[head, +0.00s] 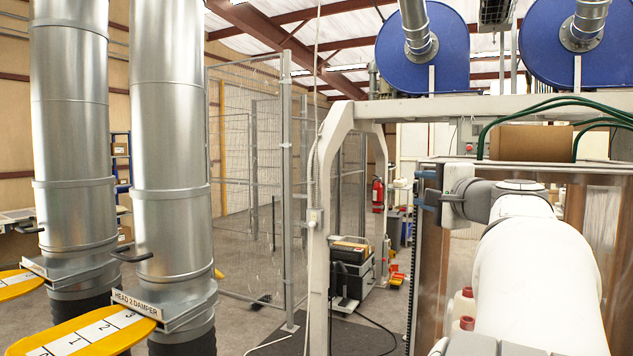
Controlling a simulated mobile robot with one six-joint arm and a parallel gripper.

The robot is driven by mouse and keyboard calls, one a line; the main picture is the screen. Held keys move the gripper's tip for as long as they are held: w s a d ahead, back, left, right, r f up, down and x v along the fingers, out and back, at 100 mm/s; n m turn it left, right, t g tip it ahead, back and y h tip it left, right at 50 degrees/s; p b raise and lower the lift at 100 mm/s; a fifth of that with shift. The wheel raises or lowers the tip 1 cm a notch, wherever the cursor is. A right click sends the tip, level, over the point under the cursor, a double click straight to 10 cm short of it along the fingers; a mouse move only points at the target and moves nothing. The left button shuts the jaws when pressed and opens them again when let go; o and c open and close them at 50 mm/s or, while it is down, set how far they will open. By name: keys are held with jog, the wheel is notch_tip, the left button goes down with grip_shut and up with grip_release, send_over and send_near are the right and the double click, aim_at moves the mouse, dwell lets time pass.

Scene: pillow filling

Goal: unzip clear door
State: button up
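The clear door (462,262) is a transparent panel at the right, with brownish panels behind it. A dark toothed strip that looks like its zipper (412,265) runs down its left edge. My gripper (424,190) is at the upper left corner of the door, by the top of this strip. Its two dark, blue-tipped fingers point left and stand apart, one above the other. I see nothing clearly held between them. I cannot tell whether they touch the strip. My white arm hides much of the door's middle and lower part.
A cardboard box (530,141) and green hoses (570,103) sit above the door. A white frame post (320,235) stands to its left. Two metal ducts (168,130) with yellow damper plates (85,335) are at far left. A fire extinguisher (378,194) and black equipment (352,270) are behind.

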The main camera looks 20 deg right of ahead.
aim_at(416, 188)
jog(key=w+p, duration=0.1)
jog(key=w, duration=0.4)
jog(key=shift+d, duration=0.2)
grip_shut()
dwell(0.3)
